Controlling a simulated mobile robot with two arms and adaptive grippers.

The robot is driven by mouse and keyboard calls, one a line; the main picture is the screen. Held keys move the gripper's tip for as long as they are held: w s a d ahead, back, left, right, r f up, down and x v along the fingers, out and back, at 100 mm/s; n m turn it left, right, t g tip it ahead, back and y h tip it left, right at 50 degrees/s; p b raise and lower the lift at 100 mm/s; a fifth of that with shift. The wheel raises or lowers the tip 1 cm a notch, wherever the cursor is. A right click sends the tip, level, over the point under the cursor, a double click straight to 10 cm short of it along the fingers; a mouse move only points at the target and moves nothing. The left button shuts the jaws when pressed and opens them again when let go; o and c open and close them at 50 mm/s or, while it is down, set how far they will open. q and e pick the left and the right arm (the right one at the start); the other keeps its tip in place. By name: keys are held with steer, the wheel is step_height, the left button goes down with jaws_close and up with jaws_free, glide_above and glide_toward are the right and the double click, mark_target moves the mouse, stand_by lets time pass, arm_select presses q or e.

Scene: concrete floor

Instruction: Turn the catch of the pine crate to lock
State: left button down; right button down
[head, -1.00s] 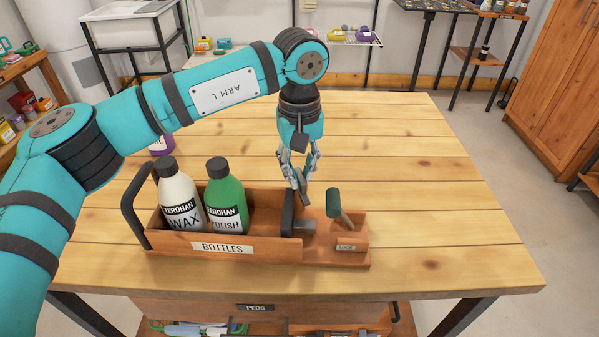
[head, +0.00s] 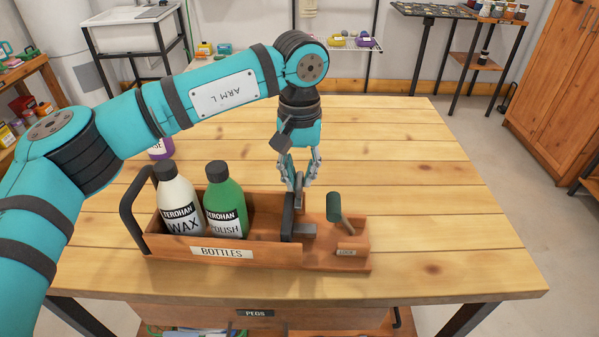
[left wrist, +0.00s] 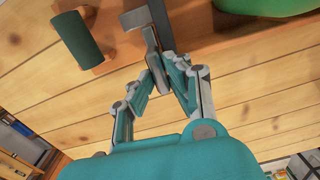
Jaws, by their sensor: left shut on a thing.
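The pine crate (head: 260,258) stands on the table with a BOTTLES label on its front. Its grey metal catch (head: 303,231) sits at the right end, beside a dark upright handle (head: 287,215). My left gripper (head: 299,184) comes down from above, shut on the catch's grey lever. In the left wrist view the fingers (left wrist: 164,68) close around the lever (left wrist: 150,38), partly hiding it; the green knob (left wrist: 77,40) is apart from them. My right gripper is not in view.
A wax bottle (head: 180,205) and a green polish bottle (head: 226,205) stand in the crate, left of the gripper. A purple bottle (head: 161,149) is partly hidden behind my arm. The table's right side (head: 440,205) is clear.

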mark_target(300, 178)
arm_select(q)
steer(key=shift+r, duration=0.1)
steer(key=c, duration=1.3)
jaws_free()
step_height(300, 178, up, 12)
steer(key=shift+f, duration=0.1)
